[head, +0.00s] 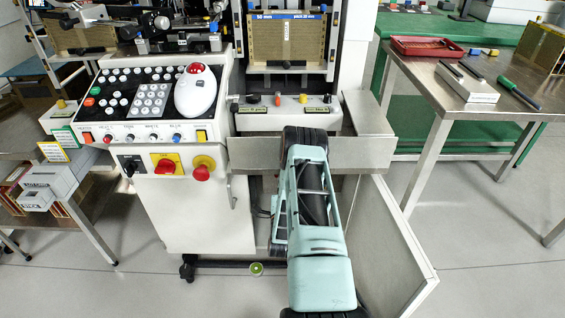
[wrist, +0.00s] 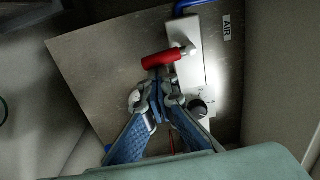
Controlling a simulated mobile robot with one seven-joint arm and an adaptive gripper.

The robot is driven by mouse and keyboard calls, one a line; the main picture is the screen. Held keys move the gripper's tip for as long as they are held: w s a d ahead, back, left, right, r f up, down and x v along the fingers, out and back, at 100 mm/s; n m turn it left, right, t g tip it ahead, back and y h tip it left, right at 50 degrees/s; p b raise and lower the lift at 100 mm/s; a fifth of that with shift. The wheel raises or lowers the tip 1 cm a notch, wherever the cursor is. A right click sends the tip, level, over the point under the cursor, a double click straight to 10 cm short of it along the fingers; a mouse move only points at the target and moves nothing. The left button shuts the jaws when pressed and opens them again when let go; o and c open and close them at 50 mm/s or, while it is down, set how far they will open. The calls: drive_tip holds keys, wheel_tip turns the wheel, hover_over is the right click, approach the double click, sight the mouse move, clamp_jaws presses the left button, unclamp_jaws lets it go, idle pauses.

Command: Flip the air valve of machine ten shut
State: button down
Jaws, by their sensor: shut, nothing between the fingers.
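The air valve's red lever (wrist: 162,60) shows in the wrist view, lying nearly level across the picture. Its right end meets a silvery pivot (wrist: 188,50) on a pale upright block. An "AIR" label (wrist: 226,27) is at the upper right. My gripper (wrist: 162,92) is shut and empty, with its fingertips just below the lever in the picture. I cannot tell whether they touch it. In the head view my arm hides the gripper and the valve. No machine number is readable.
A black round knob (wrist: 198,108) sits right of my fingers, and a blue hose (wrist: 190,6) runs above the block. In the head view, an open panel (head: 395,235) stands right of my arm, and the white console cabinet (head: 200,215) stands left.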

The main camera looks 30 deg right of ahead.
drive_tip(key=shift+a+f+m, duration=0.1)
drive_tip(key=shift+a+m, duration=0.05)
drive_tip(key=shift+m, duration=0.25)
idle(0.5)
